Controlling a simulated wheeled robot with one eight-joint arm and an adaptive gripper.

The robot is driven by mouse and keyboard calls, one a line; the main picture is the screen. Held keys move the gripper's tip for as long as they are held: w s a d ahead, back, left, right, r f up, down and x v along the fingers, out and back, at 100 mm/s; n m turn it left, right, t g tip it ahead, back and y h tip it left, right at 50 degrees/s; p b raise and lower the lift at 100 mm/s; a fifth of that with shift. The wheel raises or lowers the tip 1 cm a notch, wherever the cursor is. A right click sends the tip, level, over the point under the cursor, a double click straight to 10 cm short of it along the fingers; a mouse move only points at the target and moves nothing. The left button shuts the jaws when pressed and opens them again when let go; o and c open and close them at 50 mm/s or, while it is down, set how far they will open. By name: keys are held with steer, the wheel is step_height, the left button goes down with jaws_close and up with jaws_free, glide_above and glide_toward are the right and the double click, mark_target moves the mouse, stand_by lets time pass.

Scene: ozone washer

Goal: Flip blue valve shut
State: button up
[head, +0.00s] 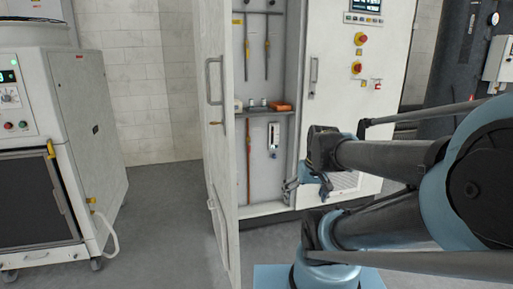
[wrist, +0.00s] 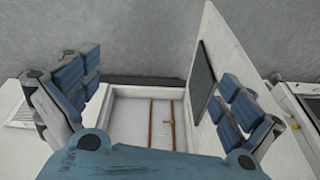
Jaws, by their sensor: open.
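I cannot pick out the blue valve with certainty. A tiny bluish spot (head: 273,155) shows below a white gauge-like part (head: 273,135) inside the open cabinet (head: 268,208), beside a thin orange-brown pipe (head: 249,165). It is too small to tell its position. My gripper (head: 306,186) is in front of the cabinet's lower right side, apart from the bluish spot. In the wrist view my gripper (wrist: 158,75) has its blue-padded fingers spread wide with nothing between them. Beyond them show the cabinet's pale interior and the orange-brown pipe (wrist: 150,125).
The cabinet's white door (head: 219,150) stands open toward me, left of the opening. A shelf (head: 262,113) crosses the inside. A control panel with red buttons (head: 357,67) is right. A white machine (head: 88,130) stands left; grey floor (head: 165,205) between is clear.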

steer(key=s+d+f+m+h, duration=0.1)
steer(key=s+d+f, duration=0.1)
steer(key=s, duration=0.3)
steer(key=shift+d+g, duration=0.3)
steer(key=shift+g, duration=0.1)
